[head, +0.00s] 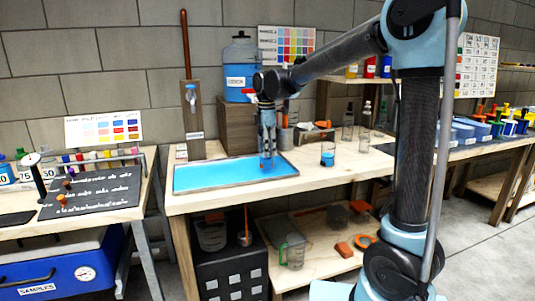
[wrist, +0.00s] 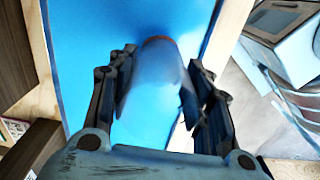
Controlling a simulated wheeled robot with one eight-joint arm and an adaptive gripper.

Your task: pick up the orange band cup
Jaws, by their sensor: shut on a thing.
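The orange band cup (wrist: 152,90) is a clear, bluish vessel with an orange-red band at its far end in the wrist view. My gripper (wrist: 160,62) is shut on it, with one finger on each side of its wall. In the head view my gripper (head: 267,158) points down over the blue mat (head: 205,178) in the shallow tray on the middle table. There the cup is mostly hidden by the fingers. I cannot tell whether the cup touches the mat.
A glass with a blue band (head: 327,160) and clear glassware (head: 364,138) stand right of the tray. A wooden post (head: 192,110) rises behind the tray. A lower shelf holds a clear jug (head: 293,252).

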